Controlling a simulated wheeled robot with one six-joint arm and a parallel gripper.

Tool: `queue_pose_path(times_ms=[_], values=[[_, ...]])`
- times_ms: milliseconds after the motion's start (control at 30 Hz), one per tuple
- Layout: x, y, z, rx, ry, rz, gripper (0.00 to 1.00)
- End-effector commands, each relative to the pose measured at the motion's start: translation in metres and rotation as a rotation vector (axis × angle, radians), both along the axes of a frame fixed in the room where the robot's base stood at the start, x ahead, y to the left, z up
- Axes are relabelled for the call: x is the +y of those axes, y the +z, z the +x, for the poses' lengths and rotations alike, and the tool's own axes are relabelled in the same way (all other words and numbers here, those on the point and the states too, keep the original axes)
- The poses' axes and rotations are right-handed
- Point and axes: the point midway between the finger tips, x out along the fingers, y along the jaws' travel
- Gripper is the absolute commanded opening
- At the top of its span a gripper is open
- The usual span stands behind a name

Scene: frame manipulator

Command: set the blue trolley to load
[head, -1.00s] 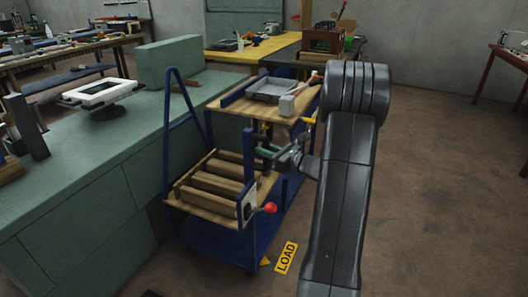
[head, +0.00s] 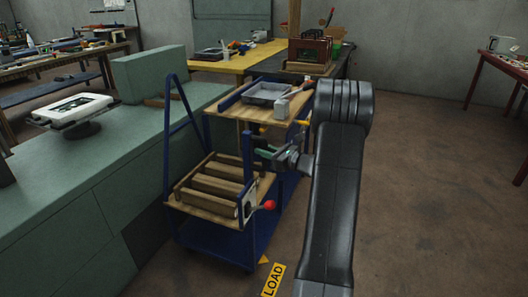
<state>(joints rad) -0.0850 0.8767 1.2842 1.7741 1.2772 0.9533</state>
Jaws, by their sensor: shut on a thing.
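The blue trolley (head: 221,240) stands beside the green workbench in the head view. It has a wooden top shelf (head: 262,108), a lower wooden rack (head: 203,210) and a red-knobbed lever (head: 269,205). My gripper (head: 281,154) is at the trolley's right side, shut on a part of it by a green bar; my arm hides some of the grip. The yellow LOAD label (head: 273,281) lies on the floor at the bottom edge of the picture. A small yellow pointer (head: 263,259) at the trolley's foot is just above and left of the label.
The green workbench (head: 70,175) runs close along the trolley's left side and carries a white device (head: 72,110). A yellow-topped table (head: 235,62) stands behind. A red table (head: 500,72) is at far right. The floor (head: 430,190) right of my arm is clear.

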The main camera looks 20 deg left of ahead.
Motion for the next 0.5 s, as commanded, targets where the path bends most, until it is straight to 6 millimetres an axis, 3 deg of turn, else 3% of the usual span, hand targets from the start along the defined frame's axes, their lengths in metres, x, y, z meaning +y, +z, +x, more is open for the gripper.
queue_pose_path(times_ms=[333, 367, 400, 433, 500], values=[[-0.0013, 0.0028, 0.0046, -0.006, -0.011, 0.0, 0.0], [-0.0013, 0.0029, 0.0047, -0.006, -0.011, 0.0, 0.24], [-0.0013, 0.0029, 0.0046, -0.007, -0.01, 0.001, 0.32], [-0.0012, 0.0029, 0.0044, -0.007, -0.01, 0.001, 0.37], [-0.0011, 0.0025, 0.004, -0.005, -0.009, 0.001, 0.39]])
